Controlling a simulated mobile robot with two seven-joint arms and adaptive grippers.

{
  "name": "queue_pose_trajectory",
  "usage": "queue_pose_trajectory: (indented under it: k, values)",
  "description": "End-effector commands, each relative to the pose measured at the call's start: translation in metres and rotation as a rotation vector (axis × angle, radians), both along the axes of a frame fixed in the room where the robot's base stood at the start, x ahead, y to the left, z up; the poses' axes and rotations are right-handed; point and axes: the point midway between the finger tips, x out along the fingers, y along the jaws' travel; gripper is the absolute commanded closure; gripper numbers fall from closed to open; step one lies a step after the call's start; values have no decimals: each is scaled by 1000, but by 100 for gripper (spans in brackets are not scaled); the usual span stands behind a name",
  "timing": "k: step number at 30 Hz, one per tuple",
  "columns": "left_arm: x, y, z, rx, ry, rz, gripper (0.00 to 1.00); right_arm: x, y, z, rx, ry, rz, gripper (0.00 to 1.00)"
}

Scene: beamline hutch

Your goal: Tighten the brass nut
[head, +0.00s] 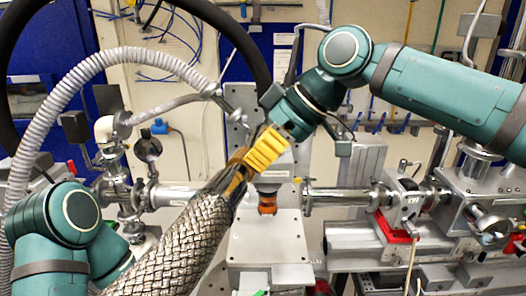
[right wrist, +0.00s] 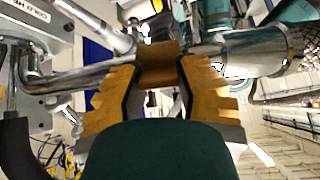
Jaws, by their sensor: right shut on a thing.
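The brass nut (right wrist: 160,62) sits between the yellow stepped fingers of my right gripper (right wrist: 159,78) in the right wrist view, with a finger against each side. In the head view my right gripper (head: 262,150) reaches in from the upper right, and its yellow fingers are at the upper end of a braided metal hose (head: 185,240). A brownish-gold edge, likely the nut (head: 238,158), shows just left of the fingers; the rest is hidden. My left gripper is not in view; only links of my left arm show at left.
A copper-coloured tip (head: 267,204) hangs close below the right gripper, above a grey metal plate (head: 268,240). Steel beam pipes stand left and right. A grey corrugated hose (head: 75,80) and a black hose arch over the left side.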

Motion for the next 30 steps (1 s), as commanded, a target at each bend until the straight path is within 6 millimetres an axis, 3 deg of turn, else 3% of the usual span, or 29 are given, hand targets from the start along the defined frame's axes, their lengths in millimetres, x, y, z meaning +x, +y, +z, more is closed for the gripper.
queue_pose_trajectory:
  k: [3, 4, 6, 19, 30]
  values:
    - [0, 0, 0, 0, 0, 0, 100, -1, 0, -4, -6, 7, 5, 100]
    - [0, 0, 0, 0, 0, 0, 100, -1, 0, -4, -6, 7, 5, 57]
    - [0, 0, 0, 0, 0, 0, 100, -1, 0, -4, -5, 6, 4, 34]
    - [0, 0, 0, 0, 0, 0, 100, -1, -5, 5, -3, 2, 0, 34]
    - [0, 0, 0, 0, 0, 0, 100, -7, -46, 60, -1, 1, -1, 34]
